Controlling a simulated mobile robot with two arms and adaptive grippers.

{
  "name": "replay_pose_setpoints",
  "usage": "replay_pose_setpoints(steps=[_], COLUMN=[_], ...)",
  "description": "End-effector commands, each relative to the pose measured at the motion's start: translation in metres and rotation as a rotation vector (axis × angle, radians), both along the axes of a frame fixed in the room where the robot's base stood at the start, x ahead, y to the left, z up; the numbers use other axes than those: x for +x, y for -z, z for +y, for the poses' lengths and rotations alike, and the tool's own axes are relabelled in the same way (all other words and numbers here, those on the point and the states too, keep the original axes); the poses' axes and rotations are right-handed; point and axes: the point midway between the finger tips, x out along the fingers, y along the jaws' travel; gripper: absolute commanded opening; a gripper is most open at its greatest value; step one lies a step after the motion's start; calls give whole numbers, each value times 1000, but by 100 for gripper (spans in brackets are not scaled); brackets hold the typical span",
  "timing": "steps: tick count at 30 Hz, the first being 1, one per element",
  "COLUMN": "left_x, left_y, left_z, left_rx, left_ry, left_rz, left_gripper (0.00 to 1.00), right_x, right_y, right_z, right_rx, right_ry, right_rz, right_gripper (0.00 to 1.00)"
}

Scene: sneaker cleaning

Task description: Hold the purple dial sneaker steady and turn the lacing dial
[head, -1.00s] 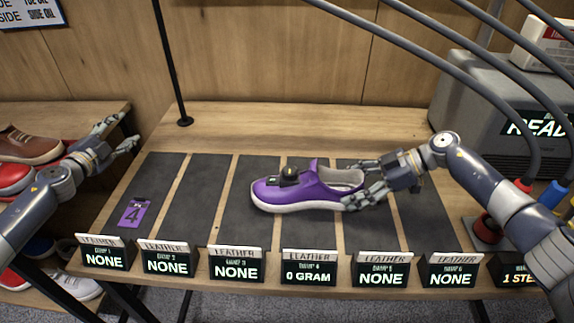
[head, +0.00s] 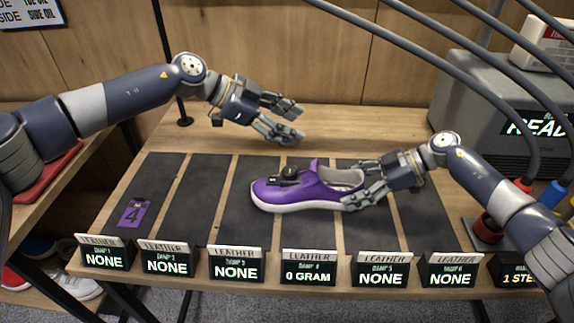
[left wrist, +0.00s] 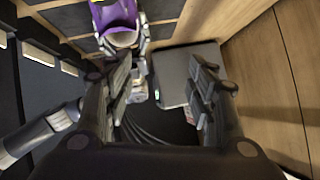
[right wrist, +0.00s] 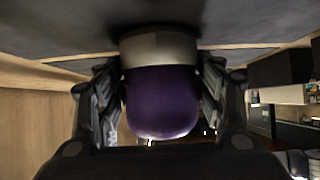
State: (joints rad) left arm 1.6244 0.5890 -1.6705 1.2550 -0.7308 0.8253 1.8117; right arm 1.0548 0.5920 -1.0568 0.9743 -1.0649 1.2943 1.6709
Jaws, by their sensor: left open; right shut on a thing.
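A purple sneaker (head: 318,188) with a white sole lies upright across the dark mats, its toe to the left. A black lacing dial (head: 289,172) sits on top of its front part. My right gripper (head: 357,184) is shut on the sneaker's heel, seen between the fingers in the right wrist view (right wrist: 163,100). My left gripper (head: 300,122) is open and empty, above and behind the sneaker, apart from the dial. In the left wrist view part of the sneaker (left wrist: 117,20) shows at the top, beyond the open fingers (left wrist: 168,85).
Several small displays (head: 236,266) line the bench's front edge. A purple tag marked 4 (head: 133,213) lies on the leftmost mat. A grey machine (head: 480,100) stands at the right with hoses overhead. A thin black post (head: 170,70) rises behind the mats. The left mats are mostly clear.

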Motion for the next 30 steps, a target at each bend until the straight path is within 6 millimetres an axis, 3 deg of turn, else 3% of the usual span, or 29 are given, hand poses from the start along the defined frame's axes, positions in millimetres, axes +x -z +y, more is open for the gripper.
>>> replay_pose_setpoints(steps=[4, 9, 19, 23, 30], left_x=[-21, -37, -46, -46, -43], left_y=[-5, -9, -14, -2, 42], left_z=[-2, 16, 45, 41, 23], left_rx=[173, 360, 525, 531, 529], left_ry=[3, -65, -181, -184, -181], left_rz=[119, 231, 318, 323, 323], left_gripper=[51, 51, 51, 51, 51], right_x=[0, 0, 0, 0, 0], right_y=[1, 1, 1, 1, 1], right_z=[-1, -1, -1, -1, 0], right_rx=[-2, -2, -2, -1, -1], right_ry=[1, 1, 0, -1, -1], right_rz=[-1, -1, 0, 1, 1], right_gripper=[30, 30, 30, 30, 30])
